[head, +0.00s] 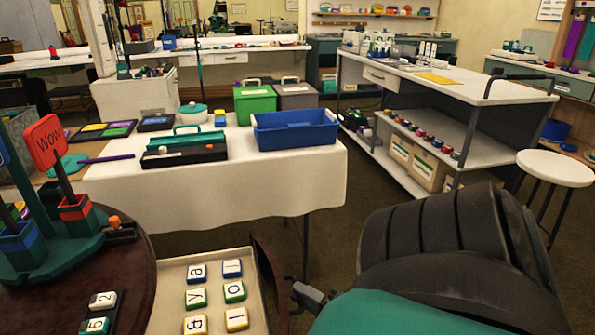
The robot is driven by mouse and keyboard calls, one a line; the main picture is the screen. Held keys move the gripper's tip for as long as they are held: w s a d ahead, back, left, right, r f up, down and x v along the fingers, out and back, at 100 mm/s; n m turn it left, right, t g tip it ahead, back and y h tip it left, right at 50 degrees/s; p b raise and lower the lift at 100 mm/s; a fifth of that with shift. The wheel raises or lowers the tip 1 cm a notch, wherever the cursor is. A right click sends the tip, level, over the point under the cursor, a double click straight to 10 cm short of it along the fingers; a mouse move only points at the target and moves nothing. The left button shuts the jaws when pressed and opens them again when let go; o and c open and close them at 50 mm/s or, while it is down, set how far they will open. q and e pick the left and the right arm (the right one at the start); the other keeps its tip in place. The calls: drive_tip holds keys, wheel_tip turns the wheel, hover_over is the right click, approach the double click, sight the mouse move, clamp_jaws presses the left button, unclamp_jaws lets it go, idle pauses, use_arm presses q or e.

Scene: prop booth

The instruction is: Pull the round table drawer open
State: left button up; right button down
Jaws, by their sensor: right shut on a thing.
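The round table (60,310) has a dark brown top and fills the lower left of the head view. Its drawer (172,285) stands out from under the top on the right side, with its pale inside showing. Several letter tiles (234,291) lie in it in two columns. The drawer's curved brown front (268,275) faces right. My right gripper (302,295) is at the outer side of this front, shut on the drawer's handle, which is mostly hidden by the fingers. My left gripper is not in view.
On the round table stand a green rack with signs (48,145) and number tiles (100,302). Behind is a white-clothed table (250,185) with a blue bin (295,130) and a toolbox (185,149). A white stool (554,168) stands at right. Some floor between is clear.

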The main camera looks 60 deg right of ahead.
drive_tip(key=c, duration=1.2)
unclamp_jaws()
drive_tip(key=shift+o, duration=0.2)
drive_tip(key=s+a+f, duration=0.1)
drive_tip(key=s, duration=1.1)
drive_tip(key=shift+s+f, duration=0.3)
drive_tip(key=shift+s, duration=0.1)
